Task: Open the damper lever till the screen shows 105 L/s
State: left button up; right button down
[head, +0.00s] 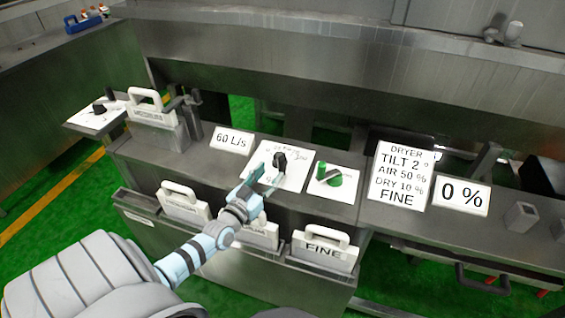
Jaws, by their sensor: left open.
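The screen (233,140) is a small white sign that reads 60 L/s. Right of it, a black lever (280,161) stands on a white marked plate (296,158) on the grey bench; I take it for the damper lever. The writing on the plate is too small to read. My left gripper (269,175) is open just in front of the black lever, with its fingertips over the plate's near-left part. I cannot tell whether a fingertip touches the lever. My right gripper is not in view.
A green knob (332,177) sits on another plate to the right. A dryer sign (402,174) and a 0 % display (462,196) stand further right. Handled plates, one marked FINE (323,250), sit in the front rack below. Another black knob (99,108) is at the left.

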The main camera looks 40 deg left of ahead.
aim_at(280, 164)
pick_arm(q)
jog(key=w+b, duration=0.1)
jog(key=w, duration=0.1)
jog(key=w+b, duration=0.1)
jog(key=w, duration=0.2)
jog(key=w+a+b, duration=0.1)
jog(key=w+b, duration=0.1)
jog(key=shift+w+f, duration=0.35)
jog(key=shift+f, duration=0.05)
jog(key=shift+w+a+r, duration=0.1)
jog(key=shift+w+r, duration=0.1)
jog(key=shift+w, duration=0.15)
grip_shut()
